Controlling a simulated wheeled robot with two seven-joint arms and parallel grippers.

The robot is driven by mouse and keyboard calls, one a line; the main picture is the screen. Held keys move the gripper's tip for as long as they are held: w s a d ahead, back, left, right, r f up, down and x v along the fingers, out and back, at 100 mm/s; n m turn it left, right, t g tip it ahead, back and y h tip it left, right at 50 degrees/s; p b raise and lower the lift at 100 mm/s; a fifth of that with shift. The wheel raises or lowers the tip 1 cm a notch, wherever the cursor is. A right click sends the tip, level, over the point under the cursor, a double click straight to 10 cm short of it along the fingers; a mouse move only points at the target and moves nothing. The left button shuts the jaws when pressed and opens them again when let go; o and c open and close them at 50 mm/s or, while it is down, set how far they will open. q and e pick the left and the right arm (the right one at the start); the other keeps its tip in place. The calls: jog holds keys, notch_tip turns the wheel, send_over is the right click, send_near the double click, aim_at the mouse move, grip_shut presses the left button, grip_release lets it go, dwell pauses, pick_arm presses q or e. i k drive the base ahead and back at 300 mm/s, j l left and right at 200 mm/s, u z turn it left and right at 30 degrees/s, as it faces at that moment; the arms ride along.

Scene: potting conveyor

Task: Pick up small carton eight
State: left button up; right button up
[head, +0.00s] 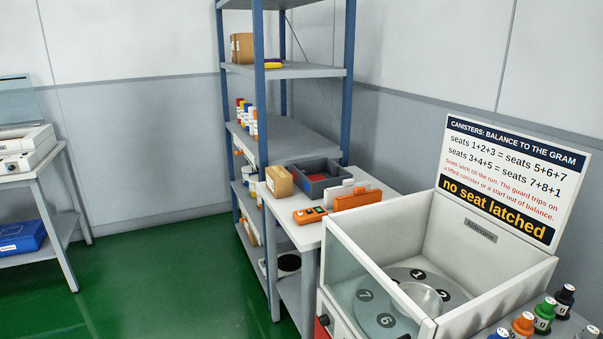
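I cannot tell which carton is small carton eight, because no number can be read on any of them. One brown carton (242,47) stands on the upper shelf of the blue-posted rack. Another small tan carton (279,181) stands at the left edge of the white side table, beside a dark tray. What looks like one more carton (251,232) is partly hidden behind a post on a lower shelf. Neither of my grippers is in view.
The white side table (310,233) also holds a dark divided tray (318,184) and orange devices. A white machine with a glass front (368,270) and several canisters (544,313) fill the right. A bench (50,182) stands at left. Green floor (150,285) is free between.

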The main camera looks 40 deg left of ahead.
aim_at(279, 182)
jog(key=i+j, duration=0.1)
jog(key=j, duration=0.4)
jog(key=i+j, duration=0.15)
jog(key=j, duration=0.35)
jog(key=i+j+z, duration=0.1)
jog(key=j, duration=0.4)
jog(key=i+j, duration=0.1)
jog(key=j, duration=0.45)
jog(key=i+j, duration=0.1)
jog(key=j, duration=0.4)
jog(key=i+j+z, duration=0.1)
jog(key=j, duration=0.4)
